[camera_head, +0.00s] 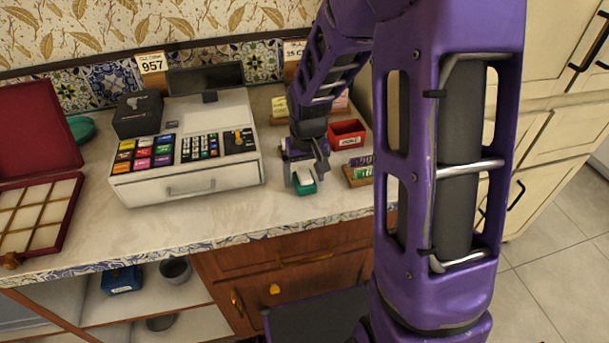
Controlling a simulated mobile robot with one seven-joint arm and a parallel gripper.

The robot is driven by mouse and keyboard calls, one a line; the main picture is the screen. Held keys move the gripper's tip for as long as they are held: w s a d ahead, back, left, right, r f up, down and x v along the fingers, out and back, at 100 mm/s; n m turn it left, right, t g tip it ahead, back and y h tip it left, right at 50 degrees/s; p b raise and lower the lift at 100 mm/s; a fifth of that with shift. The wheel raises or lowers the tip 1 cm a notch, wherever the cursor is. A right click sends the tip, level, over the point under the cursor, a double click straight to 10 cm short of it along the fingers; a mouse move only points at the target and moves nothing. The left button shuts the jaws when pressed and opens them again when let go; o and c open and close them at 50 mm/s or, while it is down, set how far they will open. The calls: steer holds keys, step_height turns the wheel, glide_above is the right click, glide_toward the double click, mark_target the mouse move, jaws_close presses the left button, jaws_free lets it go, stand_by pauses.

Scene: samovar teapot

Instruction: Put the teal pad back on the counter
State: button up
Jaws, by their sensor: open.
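A small teal pad (307,189) with a pale top is on the marble counter (230,222), to the right of the cash register. My gripper (304,182) points down right over the pad, with its fingers around or just above it. The gripper is open. Its body and fingers hide part of the pad, and I cannot tell whether the fingers touch it.
A white cash register (190,187) stands close on the left. A red tray (347,134) and a small card holder (359,171) are close on the right. An open red compartment box (40,215) is at far left, with a teal round object (81,129) behind it. The counter's front strip is clear.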

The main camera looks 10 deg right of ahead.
mark_target(306, 179)
step_height(306, 179, up, 12)
steer(key=s+p, duration=0.1)
steer(key=shift+s+f+p, duration=0.2)
steer(key=shift+s+p, duration=0.1)
steer(key=shift+s, duration=0.1)
